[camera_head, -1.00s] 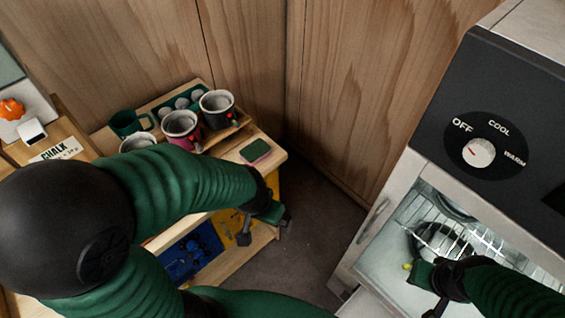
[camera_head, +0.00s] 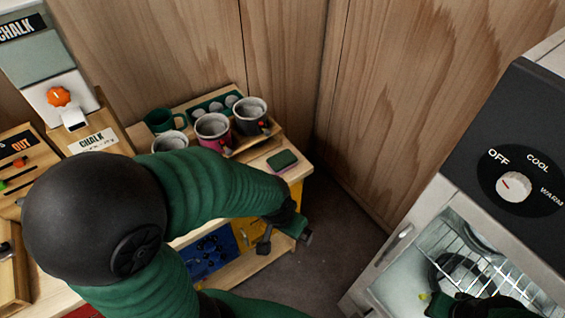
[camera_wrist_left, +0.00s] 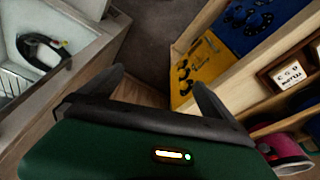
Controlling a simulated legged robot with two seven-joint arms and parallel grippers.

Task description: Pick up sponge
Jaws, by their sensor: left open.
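The sponge (camera_head: 283,161), dark green on top with a pink lower layer, lies on the right end of the wooden bench top in the head view. My left gripper (camera_head: 287,243) hangs beyond the bench's right edge, below and apart from the sponge. In the left wrist view my left gripper (camera_wrist_left: 160,92) has its two fingers spread, with nothing between them. The sponge cannot be made out in the wrist view. My right gripper (camera_head: 440,304) is at the opening of the cabinet at the lower right; its fingers are too dark to read.
Mugs (camera_head: 213,130) stand left of the sponge on the bench. A chalk dispenser (camera_head: 62,100) is at the left. The cabinet (camera_head: 505,225) with a dial and wire rack stands at the right. Dark floor (camera_head: 345,225) lies free between bench and cabinet.

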